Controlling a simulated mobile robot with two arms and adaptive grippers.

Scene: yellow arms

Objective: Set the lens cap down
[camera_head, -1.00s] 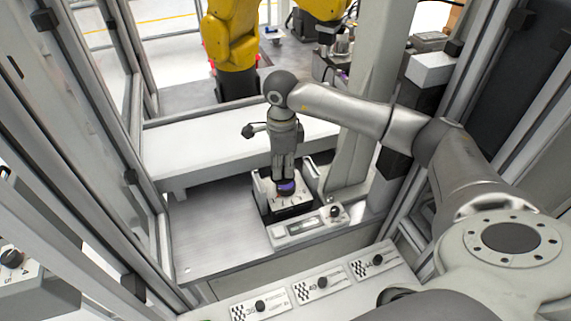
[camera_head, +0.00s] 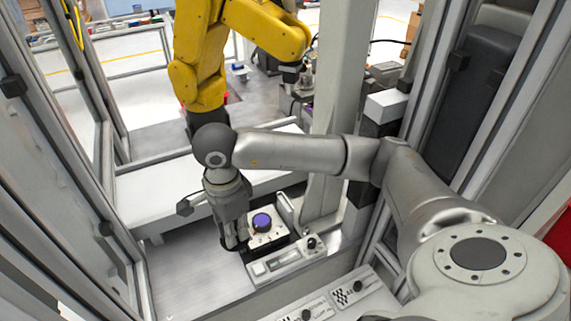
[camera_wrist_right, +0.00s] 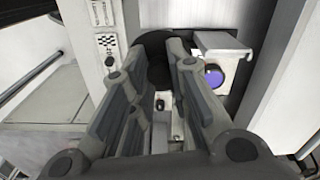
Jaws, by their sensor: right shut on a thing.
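My right gripper (camera_head: 236,243) points down just left of the camera device (camera_head: 281,240), above the metal table. In the right wrist view, my right gripper (camera_wrist_right: 160,75) is shut on the lens cap (camera_wrist_right: 157,72), a dark round disc at its fingertips. In the head view the cap is mostly hidden by the fingers. The purple lens (camera_head: 262,221) of the device is uncovered and faces up; it also shows in the right wrist view (camera_wrist_right: 213,76), to the right of the fingers. I cannot tell whether the cap touches the table. My left gripper is not in view.
The metal table (camera_head: 190,275) is bare left of the device. A control panel with a knob (camera_head: 285,264) lies in front of it. A white ledge (camera_head: 150,205) runs behind, and a grey post (camera_head: 335,110) stands at the back right. A yellow robot arm (camera_head: 200,70) stands beyond.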

